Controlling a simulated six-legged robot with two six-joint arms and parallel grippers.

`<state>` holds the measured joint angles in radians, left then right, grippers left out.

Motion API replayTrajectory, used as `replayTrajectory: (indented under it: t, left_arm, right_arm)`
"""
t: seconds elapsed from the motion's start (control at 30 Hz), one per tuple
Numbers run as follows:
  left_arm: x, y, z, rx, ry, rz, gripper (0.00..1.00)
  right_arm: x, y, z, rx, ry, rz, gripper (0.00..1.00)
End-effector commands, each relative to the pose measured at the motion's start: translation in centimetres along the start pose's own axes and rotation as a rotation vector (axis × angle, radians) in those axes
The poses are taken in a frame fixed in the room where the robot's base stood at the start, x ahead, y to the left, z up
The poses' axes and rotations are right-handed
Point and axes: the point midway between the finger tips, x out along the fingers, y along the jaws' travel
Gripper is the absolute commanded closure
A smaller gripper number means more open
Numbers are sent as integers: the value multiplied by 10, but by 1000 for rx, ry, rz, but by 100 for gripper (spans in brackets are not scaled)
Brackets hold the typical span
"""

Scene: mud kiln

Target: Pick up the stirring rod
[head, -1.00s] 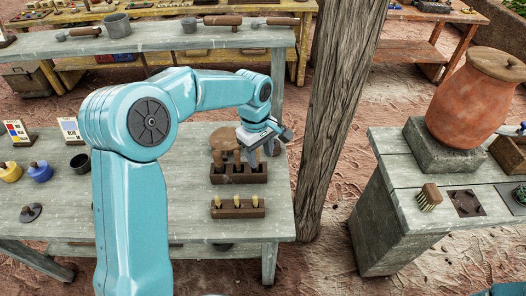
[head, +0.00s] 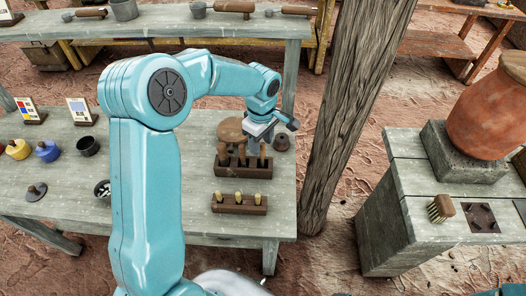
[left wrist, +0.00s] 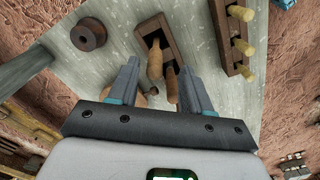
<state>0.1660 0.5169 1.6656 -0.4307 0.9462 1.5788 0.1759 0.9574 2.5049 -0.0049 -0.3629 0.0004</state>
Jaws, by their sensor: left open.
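A dark wooden rack (head: 243,173) on the grey workbench (head: 140,215) holds several upright tools with brown wooden handles (head: 222,156). I cannot tell which of them is the stirring rod. My left gripper (head: 270,128) is above the rack, at its right side. The left wrist view shows its two fingers (left wrist: 158,88) apart. Two brown handles (left wrist: 155,62) of the rack (left wrist: 152,27) show between and just beyond the fingertips. Whether the fingers touch a handle I cannot tell.
A second rack (head: 240,209) with yellow-tipped tools stands in front. A round wooden piece (head: 229,130) and a small dark round object (head: 281,143) are near the gripper. A thick wooden post (head: 345,120) rises to the right. The bench's front right is clear.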

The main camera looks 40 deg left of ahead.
Motion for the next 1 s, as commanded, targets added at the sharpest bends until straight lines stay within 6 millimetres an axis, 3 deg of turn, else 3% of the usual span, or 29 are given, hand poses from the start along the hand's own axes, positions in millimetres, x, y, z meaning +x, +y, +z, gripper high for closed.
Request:
replayTrajectory:
  t: [0.17,0.43,0.7,0.73,0.87,1.0]
  left_arm:
    - [12,3,0,1,-1,-2,51]
    - [53,8,-1,1,-1,-2,51]
    - [58,9,-2,1,0,2,51]
    - [58,9,-2,1,0,2,58]
    - [58,9,-2,1,0,2,100]
    - [58,9,-1,2,0,2,100]
  right_arm:
    - [-5,-2,0,0,0,0,0]
    - [-18,-6,0,0,0,0,0]
    - [-17,-6,0,0,0,0,0]
    - [-17,-6,0,0,0,0,0]
    - [-17,-6,0,0,0,0,0]
    - [-17,-6,0,0,0,0,0]
